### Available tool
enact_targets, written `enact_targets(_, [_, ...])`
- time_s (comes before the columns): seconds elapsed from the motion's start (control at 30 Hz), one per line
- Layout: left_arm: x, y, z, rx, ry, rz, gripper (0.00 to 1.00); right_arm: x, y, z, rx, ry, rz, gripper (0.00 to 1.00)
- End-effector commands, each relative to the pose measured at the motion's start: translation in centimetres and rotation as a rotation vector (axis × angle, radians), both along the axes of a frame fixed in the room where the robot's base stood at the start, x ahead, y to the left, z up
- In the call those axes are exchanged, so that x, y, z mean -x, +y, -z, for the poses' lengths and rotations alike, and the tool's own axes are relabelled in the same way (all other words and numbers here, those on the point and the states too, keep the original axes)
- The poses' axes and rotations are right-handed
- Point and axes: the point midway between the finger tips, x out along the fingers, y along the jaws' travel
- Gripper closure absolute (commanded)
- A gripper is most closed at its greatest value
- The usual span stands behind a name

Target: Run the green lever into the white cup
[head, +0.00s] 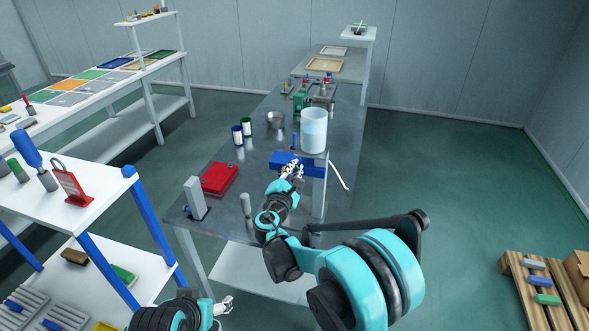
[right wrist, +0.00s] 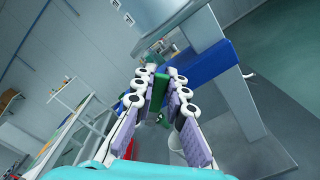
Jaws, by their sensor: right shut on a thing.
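A pale translucent tank (head: 314,130) stands on a stand on the metal bench, with a blue block (head: 312,170) below it. In the head view my right gripper (head: 292,170) is at the front of this block and hides the green lever. In the right wrist view the green lever (right wrist: 157,92) is between the padded fingers of my right gripper (right wrist: 160,85), which is shut on it. A pale rounded shape (right wrist: 178,157) below the fingers may be the white cup, mostly hidden. My left gripper (head: 223,306) is low at the front, away from the bench.
A white hose (head: 339,177) hangs at the right edge. A white shelf (head: 105,205) stands left.

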Motion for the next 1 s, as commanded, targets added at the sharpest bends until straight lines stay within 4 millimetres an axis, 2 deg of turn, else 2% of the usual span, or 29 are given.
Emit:
enact_targets(0.23, [0.0, 0.0, 0.0, 0.000, 0.000, 0.000, 0.32, 0.0, 0.0, 0.1, 0.000, 0.001, 0.001, 1.00])
enact_targets(0.27, [0.0, 0.0, 0.0, 0.000, 0.000, 0.000, 0.32, 0.0, 0.0, 0.1, 0.000, 0.001, 0.001, 0.83])
enact_targets(0.33, [0.0, 0.0, 0.0, 0.000, 0.000, 0.000, 0.32, 0.0, 0.0, 0.1, 0.001, 0.001, 0.001, 0.66])
enact_targets(0.77, [0.0, 0.0, 0.0, 0.000, 0.000, 0.000, 0.32, 0.5, 0.2, 0.0, 0.001, 0.001, -0.001, 0.66])
enact_targets(0.87, [0.0, 0.0, 0.0, 0.000, 0.000, 0.000, 0.32, 1.8, 0.7, 0.0, 0.001, 0.001, -0.002, 0.66])
enact_targets(1.0, [0.0, 0.0, 0.0, 0.000, 0.000, 0.000, 0.32, 4.7, 1.7, 0.0, 0.001, 0.001, -0.004, 0.66])
